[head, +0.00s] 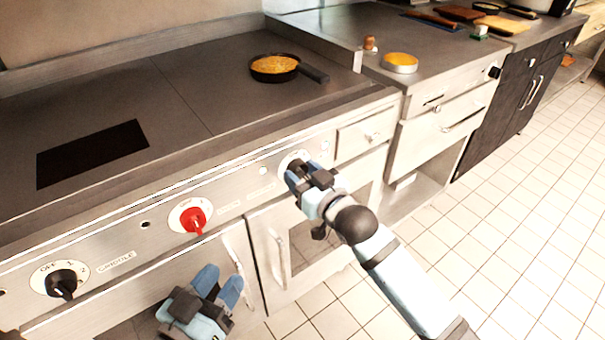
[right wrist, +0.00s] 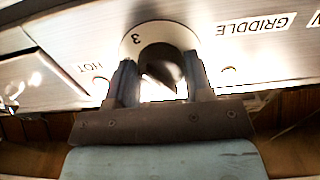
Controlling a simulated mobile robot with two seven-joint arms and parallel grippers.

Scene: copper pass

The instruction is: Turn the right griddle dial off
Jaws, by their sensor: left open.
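The right griddle dial is a dark knob on a pale round plate (right wrist: 130,42) marked 3; in the head view, its plate (head: 288,160) shows behind my right gripper. My right gripper (head: 298,172) is at this dial. In the right wrist view, the fingers of my right gripper (right wrist: 160,82) stand on either side of the dark knob (right wrist: 160,56) and appear closed against it. The gripper hides most of the knob in the head view. My left gripper (head: 220,284) is open and empty, low in front of the stove.
A red dial (head: 193,219) and a black left dial (head: 62,283) sit on the same panel. A pan of yellow food (head: 275,66) stands on the stove top. An oven door handle (head: 278,258) sticks out below my right gripper. The tiled floor at right is clear.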

